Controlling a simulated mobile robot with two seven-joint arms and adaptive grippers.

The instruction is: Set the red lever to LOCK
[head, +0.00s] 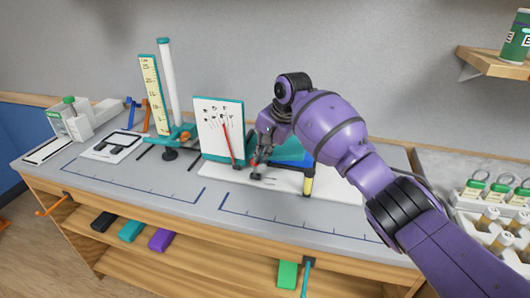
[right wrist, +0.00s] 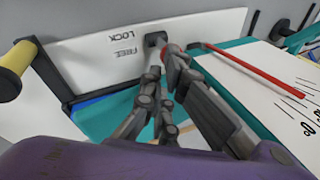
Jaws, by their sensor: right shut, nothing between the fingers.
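My right gripper (head: 262,154) is shut and empty, reaching down to the white base plate of the apparatus. In the right wrist view its fingers (right wrist: 165,68) are together beside a dark pivot block (right wrist: 155,40). The printed words LOCK (right wrist: 107,35) and FREE (right wrist: 130,51) show upside down on the plate beside that block. Of the red lever only a small red patch (head: 254,160) seems to show at the fingertips in the head view; the rest is hidden, so its setting cannot be told. My left gripper is not in view.
A white dial board (head: 209,119) with a thin red pointer (head: 229,142) stands just left of the gripper. A black and yellow post (head: 308,181) is to the right. A ruler stand (head: 153,95) is farther left. The bench front (head: 190,190) is clear.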

